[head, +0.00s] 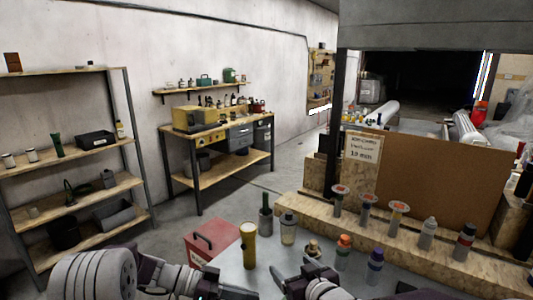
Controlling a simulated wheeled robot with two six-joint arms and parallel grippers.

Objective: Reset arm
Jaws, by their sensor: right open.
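My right gripper (292,280) is low at the bottom centre of the head view, over the front of the grey table (228,270). It is open, and nothing shows between its fingers. My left arm comes in from the lower left. My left gripper (222,284) lies at the bottom edge, left of the right one, partly cut off; its jaws cannot be made out. A yellow flashlight-like item (248,246) stands upright just behind the grippers. A small dark-topped bottle (313,252) stands close behind the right gripper.
An orange-capped bottle (343,252) and a purple-capped bottle (374,266) stand on the right. A wooden ledge (395,236) with several bottles backs the table. Shelves (90,190) and a workbench (218,130) stand farther off.

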